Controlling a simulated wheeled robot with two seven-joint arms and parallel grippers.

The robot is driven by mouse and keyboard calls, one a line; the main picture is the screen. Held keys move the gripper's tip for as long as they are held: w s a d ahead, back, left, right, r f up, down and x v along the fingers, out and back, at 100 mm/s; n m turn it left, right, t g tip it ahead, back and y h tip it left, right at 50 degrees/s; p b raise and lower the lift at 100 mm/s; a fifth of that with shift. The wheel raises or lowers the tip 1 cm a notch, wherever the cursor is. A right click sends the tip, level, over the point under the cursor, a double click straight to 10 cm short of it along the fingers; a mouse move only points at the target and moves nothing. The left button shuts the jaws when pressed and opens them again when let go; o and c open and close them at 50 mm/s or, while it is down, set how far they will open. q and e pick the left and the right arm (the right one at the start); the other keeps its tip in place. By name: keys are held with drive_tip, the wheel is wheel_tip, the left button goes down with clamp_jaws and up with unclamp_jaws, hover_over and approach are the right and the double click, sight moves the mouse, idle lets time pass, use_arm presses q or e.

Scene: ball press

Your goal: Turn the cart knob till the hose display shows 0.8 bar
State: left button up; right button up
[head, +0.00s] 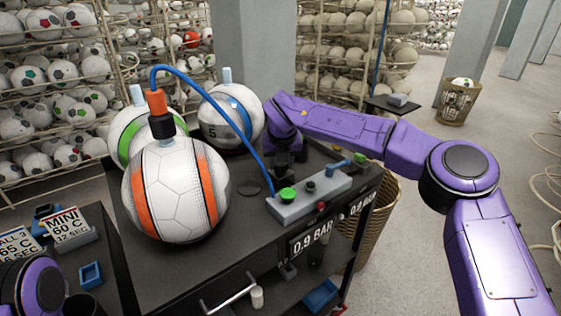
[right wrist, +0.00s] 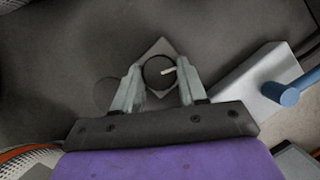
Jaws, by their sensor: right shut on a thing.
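The knob (right wrist: 158,73) is dark and round, with a white pointer mark aimed right and slightly up in the right wrist view. It sits on a grey diamond-shaped plate on the cart top (head: 190,262). My right gripper (head: 287,168) is shut on the knob, one finger on each side; it also shows in the right wrist view (right wrist: 160,82). In the head view the gripper hides the knob. A display (head: 312,240) on the cart front reads 0.9 BAR. A second display (head: 362,203), partly cut off, seems to read 0.2 BAR. My left gripper is out of view.
A blue hose (head: 215,90) runs from the orange-striped ball (head: 178,190) towards the control box (head: 310,198), which has a green button (head: 287,195). Two more balls stand behind. MINI sign (head: 68,225) stands left. A wicker basket (head: 385,205) is right of the cart.

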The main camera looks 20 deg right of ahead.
drive_tip(key=shift+d+n+y, duration=0.1)
drive_tip(key=shift+n+y, duration=0.3)
drive_tip(key=shift+n, duration=0.5)
drive_tip(key=o, duration=0.9)
drive_tip(key=shift+o, duration=0.8)
drive_tip(key=shift+w+f, duration=0.1)
drive_tip(key=shift+w, duration=0.05)
drive_tip(key=b+v, duration=0.2)
drive_tip(key=v, duration=0.8)
drive_tip(key=shift+r, duration=0.2)
drive_tip(key=shift+r, duration=0.1)
